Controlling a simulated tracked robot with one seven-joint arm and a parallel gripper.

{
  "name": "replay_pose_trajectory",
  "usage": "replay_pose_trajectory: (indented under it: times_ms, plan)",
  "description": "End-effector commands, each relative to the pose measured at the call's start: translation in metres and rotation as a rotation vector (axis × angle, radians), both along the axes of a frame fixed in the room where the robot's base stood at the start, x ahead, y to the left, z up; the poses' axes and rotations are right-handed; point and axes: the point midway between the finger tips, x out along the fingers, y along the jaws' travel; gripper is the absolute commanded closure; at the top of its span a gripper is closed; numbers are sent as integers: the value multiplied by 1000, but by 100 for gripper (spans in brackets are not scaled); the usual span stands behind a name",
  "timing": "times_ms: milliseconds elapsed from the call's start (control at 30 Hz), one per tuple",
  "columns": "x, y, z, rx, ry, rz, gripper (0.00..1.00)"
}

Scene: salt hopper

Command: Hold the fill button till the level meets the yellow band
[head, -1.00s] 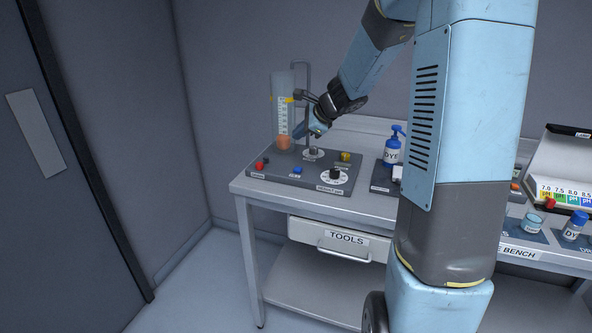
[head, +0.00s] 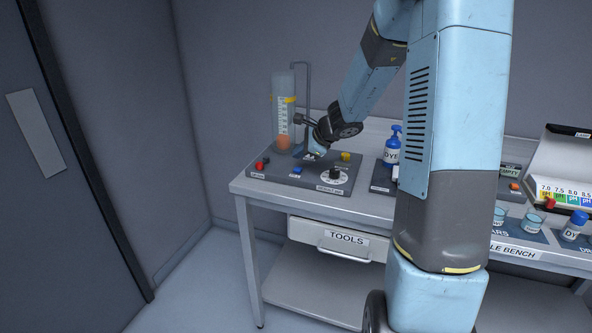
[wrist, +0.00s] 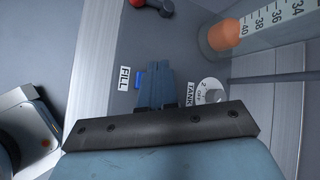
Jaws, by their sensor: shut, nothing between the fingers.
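The clear level tube (head: 284,118) stands at the back left of the grey control panel (head: 262,177). Its yellow band (head: 289,99) is near the top; an orange float (head: 283,142) sits at the bottom, well below it. The float also shows in the wrist view (wrist: 224,36). The blue fill button (head: 297,170) is at the panel's front, and in the wrist view (wrist: 137,81) it lies beside the FILL label (wrist: 124,78). My gripper (head: 311,156) is shut and empty, low over the panel behind the button. In the wrist view its fingertips (wrist: 154,72) are just right of the button; contact cannot be told.
A thin bent pipe (head: 309,85) rises beside the tube. A door is at far left.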

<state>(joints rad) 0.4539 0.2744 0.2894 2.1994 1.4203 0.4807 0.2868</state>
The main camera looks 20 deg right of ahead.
Motion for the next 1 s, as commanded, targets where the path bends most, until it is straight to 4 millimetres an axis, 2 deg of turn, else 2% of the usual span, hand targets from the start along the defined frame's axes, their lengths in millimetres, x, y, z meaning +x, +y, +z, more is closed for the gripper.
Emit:
replay_pose_trajectory:
  times_ms: [100,300,1000]
  plan:
    - [0,0,-11,1,2,-1,100]
    - [0,0,-20,0,2,-1,100]
    - [0,1,-21,-1,0,1,100]
